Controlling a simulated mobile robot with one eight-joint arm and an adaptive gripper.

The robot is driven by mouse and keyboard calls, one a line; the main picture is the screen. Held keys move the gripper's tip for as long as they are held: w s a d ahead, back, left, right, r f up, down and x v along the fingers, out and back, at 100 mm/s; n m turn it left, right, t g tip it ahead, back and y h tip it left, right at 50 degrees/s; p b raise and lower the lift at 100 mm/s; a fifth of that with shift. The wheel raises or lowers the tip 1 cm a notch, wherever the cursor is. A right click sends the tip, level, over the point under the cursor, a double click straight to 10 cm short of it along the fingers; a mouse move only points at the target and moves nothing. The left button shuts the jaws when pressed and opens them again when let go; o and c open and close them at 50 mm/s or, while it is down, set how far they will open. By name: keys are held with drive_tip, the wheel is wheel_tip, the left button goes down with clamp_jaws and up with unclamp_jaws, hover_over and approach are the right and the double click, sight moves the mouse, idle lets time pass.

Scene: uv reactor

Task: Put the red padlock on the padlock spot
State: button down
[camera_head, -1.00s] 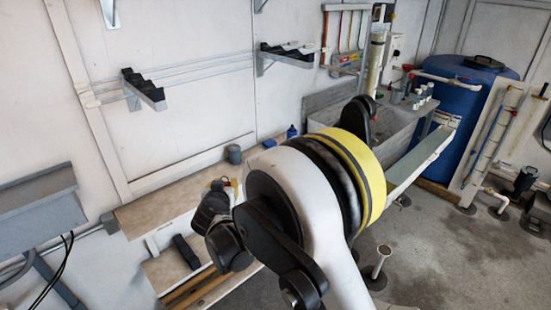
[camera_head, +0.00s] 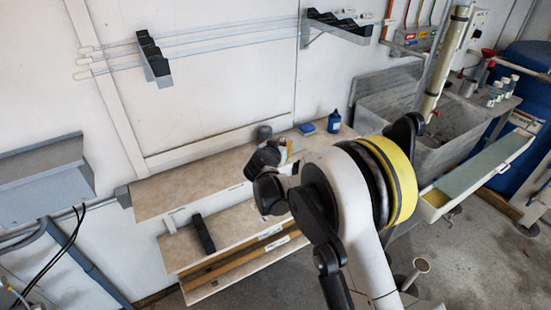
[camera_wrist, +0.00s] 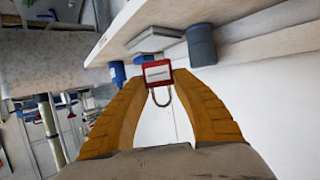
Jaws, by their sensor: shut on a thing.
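The red padlock (camera_wrist: 157,70) hangs between the two orange fingertips of my gripper (camera_wrist: 158,78) in the wrist view. The fingers are shut on its red body from both sides, and its metal shackle points down the picture toward the palm. In the head view my wrist and arm hide most of the gripper, and the padlock cannot be made out. The gripper is by the upper shelf (camera_head: 190,185), near its right half. I cannot make out a marked padlock spot in either view.
A grey cup (camera_head: 264,132), a blue flat box (camera_head: 307,129) and a blue bottle (camera_head: 334,122) stand along the shelf. A black object (camera_head: 203,232) lies on the lower shelf. The upper shelf's left part is bare. A grey sink (camera_head: 440,145) stands at right.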

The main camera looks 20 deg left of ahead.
drive_tip(key=a, duration=0.1)
drive_tip(key=w+a+f, duration=0.1)
drive_tip(key=a+f+b, duration=0.1)
drive_tip(key=shift+w+a+f, duration=0.15)
drive_tip(key=shift+w, duration=0.1)
wheel_tip(320, 180, down, 4)
drive_tip(key=shift+f+b, duration=0.1)
drive_tip(key=shift+b, duration=1.1)
drive_tip(key=c, duration=1.1)
unclamp_jaws()
drive_tip(key=shift+s+r, duration=0.1)
drive_tip(key=shift+r, duration=0.15)
drive_tip(key=p+v, duration=0.4)
drive_tip(key=v, duration=0.7)
drive_tip(key=shift+s+r, duration=0.15)
drive_tip(key=shift+s, duration=0.15)
